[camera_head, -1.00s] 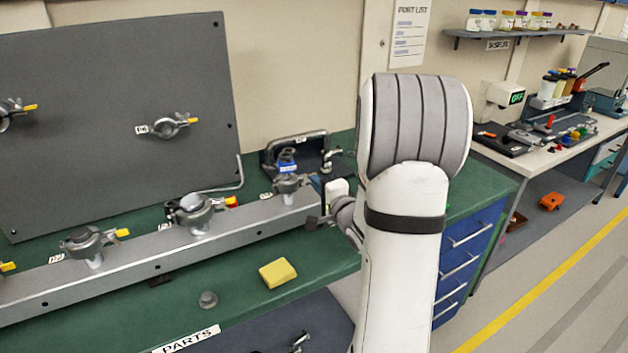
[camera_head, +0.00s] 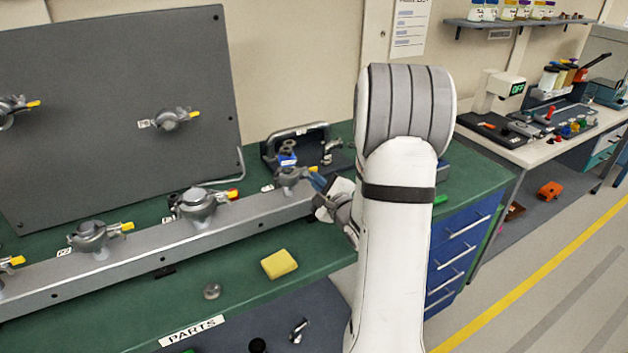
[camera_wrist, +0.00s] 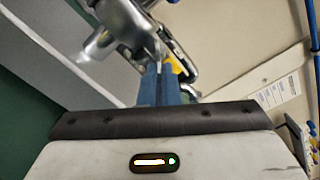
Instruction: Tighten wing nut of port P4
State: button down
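The rightmost clamp (camera_head: 291,177) on the grey rail stands beside a small tag too blurred to read; by its place in the row I take it for port P4. Its yellow-tipped wing nut (camera_head: 313,169) points right, and its yellow also shows behind the fingers in the wrist view (camera_wrist: 177,66). My gripper (camera_head: 318,181) is just right of this clamp, pointing at it. In the wrist view its blue fingers (camera_wrist: 160,88) lie close together, tips at the clamp's metal. I cannot see a wing between them, and contact is unclear.
Several other clamps stand on the rail (camera_head: 140,251), the nearest one a larger clamp (camera_head: 200,203) to the left. A grey panel (camera_head: 110,110) carries more clamps. A bracket (camera_head: 300,148) stands behind.

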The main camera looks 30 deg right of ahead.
jog(key=shift+s+f, duration=0.1)
jog(key=shift+f, duration=0.05)
jog(key=c, duration=1.9)
grip_release()
jog(key=shift+c, duration=0.2)
jog(key=s, duration=0.4)
jog(key=s+b, duration=0.1)
jog(key=s, duration=0.2)
jog(key=shift+s+d, duration=0.2)
jog(key=shift+s, duration=0.2)
